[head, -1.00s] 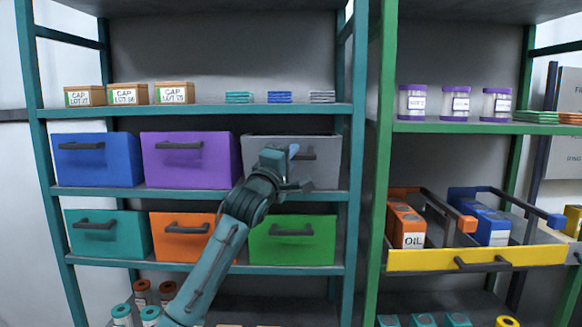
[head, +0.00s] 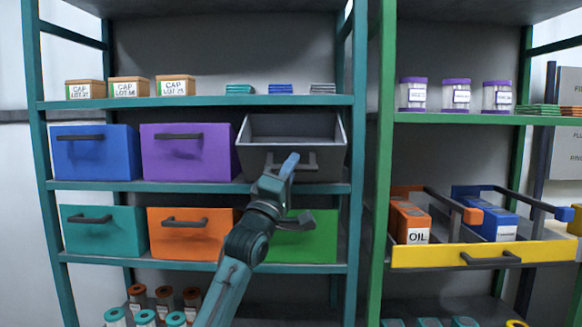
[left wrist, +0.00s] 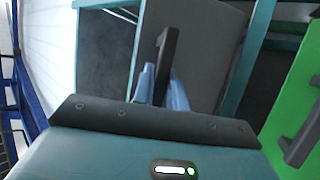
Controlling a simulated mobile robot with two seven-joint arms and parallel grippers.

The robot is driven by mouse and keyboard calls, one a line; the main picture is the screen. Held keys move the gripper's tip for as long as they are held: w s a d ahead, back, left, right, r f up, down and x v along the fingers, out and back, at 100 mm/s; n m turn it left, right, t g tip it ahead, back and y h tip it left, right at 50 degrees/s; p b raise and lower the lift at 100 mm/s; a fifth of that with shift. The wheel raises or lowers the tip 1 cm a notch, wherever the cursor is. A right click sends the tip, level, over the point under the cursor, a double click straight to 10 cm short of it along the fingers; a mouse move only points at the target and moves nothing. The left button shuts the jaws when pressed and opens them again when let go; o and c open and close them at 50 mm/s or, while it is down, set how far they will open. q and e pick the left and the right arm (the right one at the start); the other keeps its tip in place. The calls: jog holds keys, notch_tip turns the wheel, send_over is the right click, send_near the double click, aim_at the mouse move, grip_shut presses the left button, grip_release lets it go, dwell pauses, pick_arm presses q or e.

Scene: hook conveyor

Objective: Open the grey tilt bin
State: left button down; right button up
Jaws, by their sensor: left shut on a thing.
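The grey tilt bin (head: 255,165) is on the right of the upper bin row in the head view. It is tilted forward, and its open top and dark inside show. My left gripper (head: 290,165) is at its front and shut on the bin's dark handle (head: 308,163). In the left wrist view, the blue fingers (left wrist: 162,88) are on either side of the dark handle (left wrist: 167,48), with the grey front (left wrist: 205,45) behind. The inside of the bin looks empty from here. My right gripper is not in view.
Blue (head: 95,160) and purple (head: 190,165) bins stand left of it. Teal (head: 105,240), orange (head: 190,245) and green (head: 318,245) bins are below, the green partly behind my arm. A yellow-fronted pull-out tray (head: 430,257) projects on the right.

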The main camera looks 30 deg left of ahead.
pick_arm(q)
jog(key=shift+s+d+f, duration=0.15)
jog(key=shift+s+f, duration=0.05)
jog(key=shift+f, duration=0.75)
jog(key=c, duration=1.4)
grip_release()
jog(key=shift+c, duration=0.2)
jog(key=shift+s, duration=0.15)
jog(key=b+v, duration=0.1)
jog(key=v, duration=1.2)
